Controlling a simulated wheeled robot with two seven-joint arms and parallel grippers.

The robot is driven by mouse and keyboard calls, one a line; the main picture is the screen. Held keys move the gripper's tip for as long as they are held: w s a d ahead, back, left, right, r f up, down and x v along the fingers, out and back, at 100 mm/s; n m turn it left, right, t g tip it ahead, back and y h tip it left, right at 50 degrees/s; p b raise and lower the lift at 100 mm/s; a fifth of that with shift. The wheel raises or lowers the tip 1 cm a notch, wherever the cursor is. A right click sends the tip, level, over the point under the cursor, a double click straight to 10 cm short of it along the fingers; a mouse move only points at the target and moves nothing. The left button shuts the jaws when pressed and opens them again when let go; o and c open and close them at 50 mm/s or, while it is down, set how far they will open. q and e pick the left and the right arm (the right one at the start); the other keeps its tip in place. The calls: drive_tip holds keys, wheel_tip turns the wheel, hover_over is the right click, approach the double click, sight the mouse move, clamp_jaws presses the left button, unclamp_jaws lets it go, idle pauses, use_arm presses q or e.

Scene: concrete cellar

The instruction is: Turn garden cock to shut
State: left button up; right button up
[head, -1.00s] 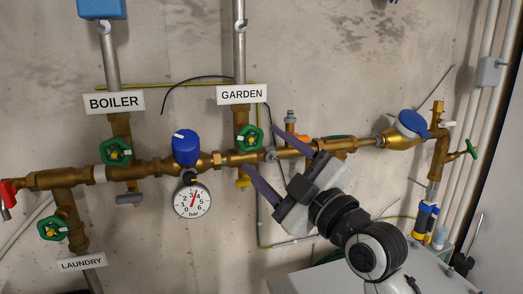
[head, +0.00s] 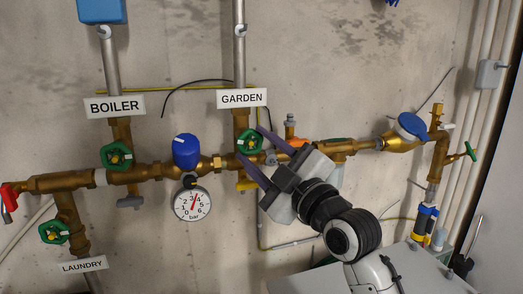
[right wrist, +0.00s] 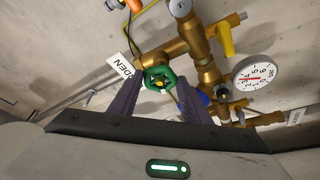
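The garden cock is a green handwheel (head: 250,141) on the brass riser under the white GARDEN sign (head: 242,98). In the right wrist view the green wheel (right wrist: 158,79) shows between the far ends of my two purple fingers. My right gripper (head: 252,150) is open, its fingers pointing up and left at the wheel from the lower right. One fingertip lies by the wheel's right side, the other below its left side. I cannot tell whether either finger touches the wheel. My left gripper is not in view.
A pressure gauge (head: 192,204) and blue cap (head: 187,151) sit left of the wheel. Green BOILER (head: 117,156) and LAUNDRY (head: 54,232) wheels are further left. A yellow lever (head: 247,184) hangs below the garden riser. A grey cabinet (head: 310,283) stands lower right.

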drive_tip(key=m+t, duration=0.1)
drive_tip(key=m, duration=0.1)
drive_tip(key=m+h+p, duration=0.1)
drive_tip(key=m, duration=0.1)
drive_tip(key=shift+a+f+m+t, duration=0.1)
drive_tip(key=shift+a+m+t, duration=0.1)
drive_tip(key=shift+m+t, duration=0.15)
drive_tip(key=shift+m, duration=0.55)
